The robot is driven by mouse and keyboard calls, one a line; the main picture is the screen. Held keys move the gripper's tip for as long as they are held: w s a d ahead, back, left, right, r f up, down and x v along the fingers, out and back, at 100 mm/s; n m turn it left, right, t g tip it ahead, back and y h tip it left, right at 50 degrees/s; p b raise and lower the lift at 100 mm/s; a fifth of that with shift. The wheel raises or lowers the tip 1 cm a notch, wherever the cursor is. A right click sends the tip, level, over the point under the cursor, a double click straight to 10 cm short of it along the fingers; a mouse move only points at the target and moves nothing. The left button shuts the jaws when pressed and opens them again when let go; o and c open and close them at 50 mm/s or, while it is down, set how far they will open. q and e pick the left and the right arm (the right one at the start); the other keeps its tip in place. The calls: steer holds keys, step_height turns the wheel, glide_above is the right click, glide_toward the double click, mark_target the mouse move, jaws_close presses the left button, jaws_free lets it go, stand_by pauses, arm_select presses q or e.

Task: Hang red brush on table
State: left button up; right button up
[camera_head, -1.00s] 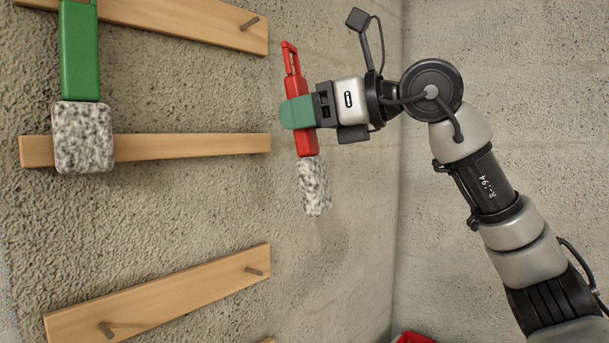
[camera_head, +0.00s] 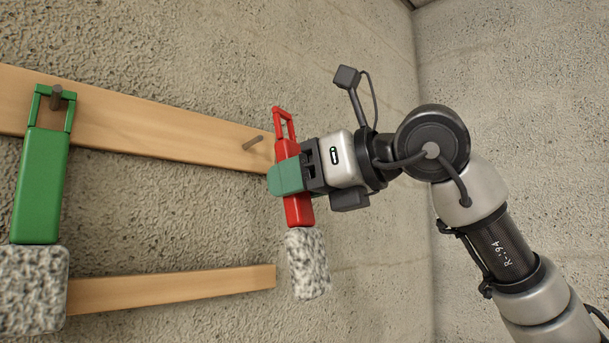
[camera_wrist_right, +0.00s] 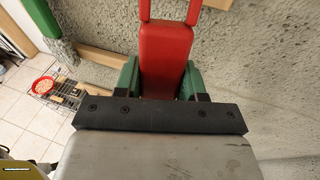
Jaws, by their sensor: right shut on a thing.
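My right gripper (camera_head: 287,178) is shut on the handle of the red brush (camera_head: 298,210). It holds the brush nearly upright, loop at the top and speckled grey-white bristle head at the bottom. The brush's loop is just right of a bare peg (camera_head: 253,142) on the upper wooden rail (camera_head: 150,127), apart from it in the picture; the depth between them is hard to tell. In the right wrist view the red handle (camera_wrist_right: 165,55) lies between the green fingers. My left gripper is not in view.
A green brush (camera_head: 40,190) hangs by its loop on the left peg (camera_head: 57,97) of the same rail. A lower wooden rail (camera_head: 180,290) runs below. A wall corner is at the right. The right wrist view shows a wire basket (camera_wrist_right: 62,92) on the tiled floor.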

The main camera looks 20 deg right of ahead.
steer(key=shift+w+a+f+p, duration=0.25)
steer(key=shift+w+a, duration=0.15)
steer(key=shift+w, duration=0.7)
steer(key=shift+w+a+f+p, duration=0.25)
steer(key=shift+w+a, duration=0.2)
steer(key=shift+w, duration=0.7)
steer(key=shift+w+a+f+p, duration=0.25)
steer(key=shift+w+a, duration=0.15)
steer(key=shift+w, duration=0.7)
steer(key=o, duration=1.2)
